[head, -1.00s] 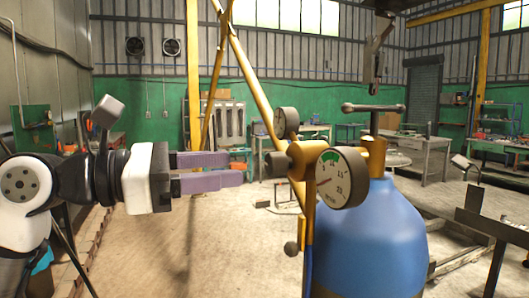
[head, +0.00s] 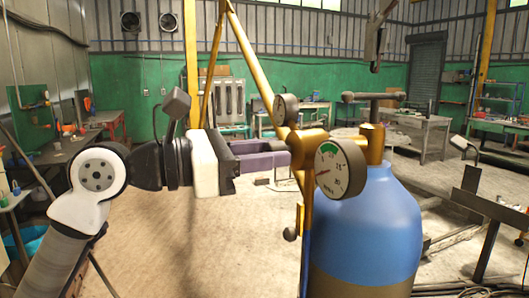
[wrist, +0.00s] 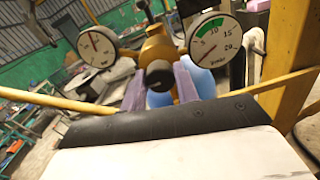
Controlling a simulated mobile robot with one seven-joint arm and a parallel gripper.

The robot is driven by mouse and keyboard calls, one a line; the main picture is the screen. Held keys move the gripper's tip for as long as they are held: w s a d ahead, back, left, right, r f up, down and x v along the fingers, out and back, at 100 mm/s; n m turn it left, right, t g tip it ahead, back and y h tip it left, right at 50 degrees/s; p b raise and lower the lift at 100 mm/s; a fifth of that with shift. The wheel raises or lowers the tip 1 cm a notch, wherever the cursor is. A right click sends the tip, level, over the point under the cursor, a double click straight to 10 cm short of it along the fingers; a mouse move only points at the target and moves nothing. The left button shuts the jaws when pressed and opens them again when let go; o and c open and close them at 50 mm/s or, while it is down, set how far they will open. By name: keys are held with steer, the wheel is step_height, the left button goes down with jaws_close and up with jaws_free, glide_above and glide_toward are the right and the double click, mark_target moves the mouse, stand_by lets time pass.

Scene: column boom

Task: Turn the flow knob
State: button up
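The flow knob (wrist: 158,74) is dark with a pale grey round face. It sits on the front of the brass regulator (wrist: 158,47), between two gauges. In the head view the regulator (head: 314,141) is on the blue cylinder's valve, and the knob is mostly hidden at the fingertips. My gripper (head: 284,156) points right at the regulator, its purple fingers close to the knob. In the wrist view my gripper (wrist: 161,70) is open, with one finger on each side of the knob. I cannot tell whether either finger touches it.
A large gauge (head: 340,169) stands just right of the regulator, and a smaller gauge (head: 286,109) is behind it. The blue cylinder (head: 368,232) stands below. Yellow poles (head: 248,52) rise behind.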

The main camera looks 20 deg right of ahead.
steer(key=c, duration=0.3)
steer(key=shift+f+b, duration=0.1)
steer(key=shift+b, duration=0.2)
steer(key=m+b, duration=0.8)
steer(key=m, duration=0.7)
steer(key=shift+s+m+t+b, duration=0.1)
steer(key=shift+m+t+b, duration=0.2)
steer(key=shift+m+b, duration=0.1)
steer(key=shift+m, duration=0.3)
steer(key=o, duration=0.9)
